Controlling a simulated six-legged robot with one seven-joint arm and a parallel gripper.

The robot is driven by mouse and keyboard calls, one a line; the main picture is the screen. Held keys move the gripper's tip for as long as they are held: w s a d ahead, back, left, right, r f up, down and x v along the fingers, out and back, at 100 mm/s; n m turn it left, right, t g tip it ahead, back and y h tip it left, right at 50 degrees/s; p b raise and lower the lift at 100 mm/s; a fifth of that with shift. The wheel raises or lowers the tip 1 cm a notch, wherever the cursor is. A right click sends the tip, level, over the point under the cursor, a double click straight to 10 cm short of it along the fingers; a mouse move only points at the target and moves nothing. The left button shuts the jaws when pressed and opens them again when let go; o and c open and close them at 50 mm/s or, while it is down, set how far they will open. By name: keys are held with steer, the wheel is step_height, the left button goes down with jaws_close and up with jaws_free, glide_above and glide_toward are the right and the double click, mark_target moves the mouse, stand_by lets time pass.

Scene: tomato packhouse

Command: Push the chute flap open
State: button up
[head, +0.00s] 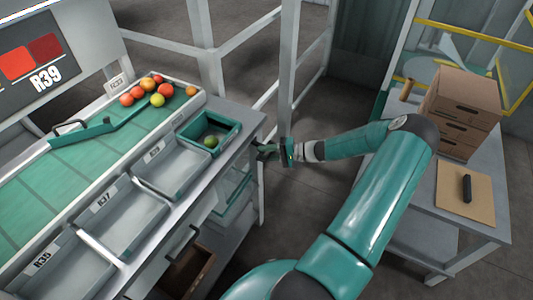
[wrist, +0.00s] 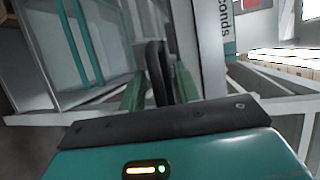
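In the head view my gripper (head: 268,150) is just beyond the right end of the sorting bench, beside the green crate. In the wrist view its two green fingers reach forward and their dark pads (wrist: 159,72) lie close together, shut with nothing visible between them. No chute flap can be clearly made out. In the wrist view a pale upright panel (wrist: 210,50) stands right of the fingertips, with a teal-edged sign (wrist: 228,22) reading "conds" in part. I cannot tell whether the fingertips touch anything.
The bench carries a green belt (head: 85,180), several tomatoes (head: 158,100), grey trays (head: 125,218) and a green crate (head: 226,131). Grey railings (head: 287,60) stand behind my gripper. A side table (head: 430,235) at right holds cardboard boxes (head: 466,90).

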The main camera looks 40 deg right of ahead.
jaws_close()
steer(key=shift+f, duration=0.1)
steer(key=f, duration=0.3)
steer(key=w+f+t+y, duration=0.1)
steer(key=f, duration=0.2)
steer(key=w+f+n+t, duration=0.1)
steer(key=f, duration=0.2)
steer(key=shift+w+a+y, duration=0.1)
steer(key=shift+a+y, duration=0.2)
steer(key=shift+a, duration=0.05)
jaws_free()
